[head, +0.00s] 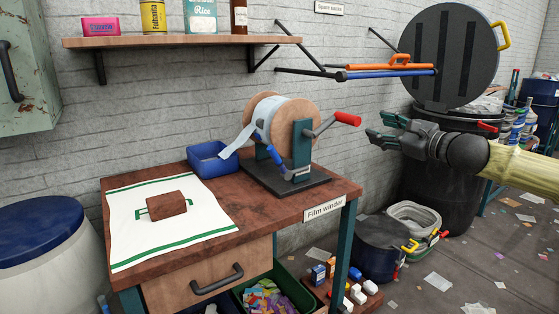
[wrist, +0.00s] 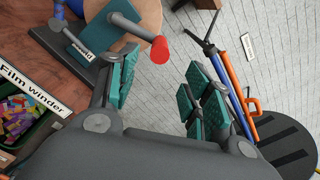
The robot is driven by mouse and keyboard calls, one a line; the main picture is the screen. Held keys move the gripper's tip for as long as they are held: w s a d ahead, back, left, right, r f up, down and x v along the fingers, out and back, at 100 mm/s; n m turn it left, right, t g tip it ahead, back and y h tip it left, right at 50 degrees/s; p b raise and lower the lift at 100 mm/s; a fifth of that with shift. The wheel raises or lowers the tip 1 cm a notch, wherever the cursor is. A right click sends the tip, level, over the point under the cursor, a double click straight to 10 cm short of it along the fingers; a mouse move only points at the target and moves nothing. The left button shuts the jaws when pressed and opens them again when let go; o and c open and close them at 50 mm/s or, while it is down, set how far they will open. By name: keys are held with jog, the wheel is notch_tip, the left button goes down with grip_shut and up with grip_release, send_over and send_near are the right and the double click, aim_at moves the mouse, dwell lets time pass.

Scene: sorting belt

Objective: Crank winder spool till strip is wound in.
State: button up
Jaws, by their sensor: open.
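The film winder stands on a dark base (head: 285,180) on the brown table. Its wooden spool (head: 298,112) carries a pale strip (head: 238,140), whose loose end hangs out to the left toward a blue tray (head: 212,158). A grey crank arm with a red handle (head: 348,118) sticks out to the right. A blue-handled lever (head: 270,155) sits low at the winder's front. My gripper (head: 376,130) is open and empty, just right of the red handle and apart from it. In the wrist view the red handle (wrist: 160,50) shows beyond the gap between my fingers (wrist: 165,88).
A white cloth (head: 200,222) with a brown block (head: 166,204) lies on the table's left. A shelf (head: 180,41) hangs above. Wall rods with orange and blue handles (head: 390,68) jut out above my gripper. A dark bin (head: 410,190) stands behind my arm.

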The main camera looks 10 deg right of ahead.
aim_at(348, 119)
jog(key=w+d+f+n+h+p, duration=0.45)
jog(key=n+h+p, duration=0.2)
jog(key=n, duration=0.35)
jog(key=s+a+r+n+y+p, duration=0.1)
jog(key=n+y+p, duration=0.1)
jog(key=n, duration=0.3)
jog(key=a+r+n+y+p, duration=0.2)
jog(key=n, duration=0.4)
jog(key=s+a+r+n+y+p, duration=0.1)
jog(key=a+n+y+p, duration=0.1)
jog(key=n, duration=0.4)
jog(key=shift+s+a+r+y+p, duration=0.15)
jog(key=shift+s+r+y+p, duration=0.15)
jog(key=shift+p, duration=0.3)
jog(key=x, duration=1)
jog(key=shift+w+a+p, duration=0.1)
jog(key=shift+w+p, duration=0.2)
